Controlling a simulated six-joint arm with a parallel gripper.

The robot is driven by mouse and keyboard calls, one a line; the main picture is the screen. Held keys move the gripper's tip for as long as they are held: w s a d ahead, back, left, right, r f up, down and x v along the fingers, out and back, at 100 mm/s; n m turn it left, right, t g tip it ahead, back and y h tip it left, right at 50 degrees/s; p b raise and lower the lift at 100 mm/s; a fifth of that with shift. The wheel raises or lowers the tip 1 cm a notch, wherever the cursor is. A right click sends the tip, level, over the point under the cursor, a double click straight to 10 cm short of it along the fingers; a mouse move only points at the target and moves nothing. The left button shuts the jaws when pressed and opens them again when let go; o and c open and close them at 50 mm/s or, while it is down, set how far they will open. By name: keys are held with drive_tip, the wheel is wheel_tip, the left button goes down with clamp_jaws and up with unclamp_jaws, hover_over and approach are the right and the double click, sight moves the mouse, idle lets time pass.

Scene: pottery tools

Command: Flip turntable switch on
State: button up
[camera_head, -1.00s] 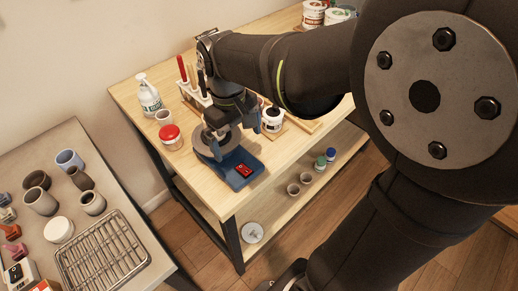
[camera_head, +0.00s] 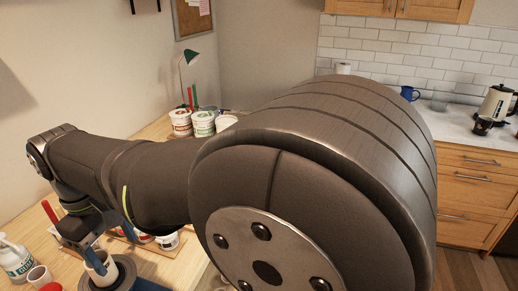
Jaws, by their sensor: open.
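The turntable is only partly in view at the bottom left, with its grey disc (camera_head: 126,274) and a strip of its blue base (camera_head: 150,286). Its red switch is outside the current view. My gripper (camera_head: 98,262) points down over the disc, with its blue fingers open. A small pale cup-like piece (camera_head: 104,270) shows at the fingers, above the disc. I cannot tell whether the fingers touch it.
A white bottle (camera_head: 15,260) and a cup (camera_head: 38,275) stand left of the turntable. A jar (camera_head: 167,241) stands to its right, partly behind my arm. Several tubs (camera_head: 203,124) and a green lamp (camera_head: 190,57) are at the table's back. A kitchen counter (camera_head: 462,122) is at the far right.

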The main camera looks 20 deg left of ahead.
drive_tip(key=c, duration=0.7)
drive_tip(key=shift+d+f+n, duration=0.1)
drive_tip(key=shift+f+n, duration=0.05)
drive_tip(key=shift+n, duration=0.65)
clamp_jaws()
drive_tip(key=n, duration=0.5)
drive_tip(key=d+f+n, duration=0.1)
drive_tip(key=n, duration=0.5)
drive_tip(key=f+n, duration=0.1)
drive_tip(key=n, duration=0.4)
drive_tip(key=shift+d+f, duration=0.25)
drive_tip(key=shift+d, duration=0.1)
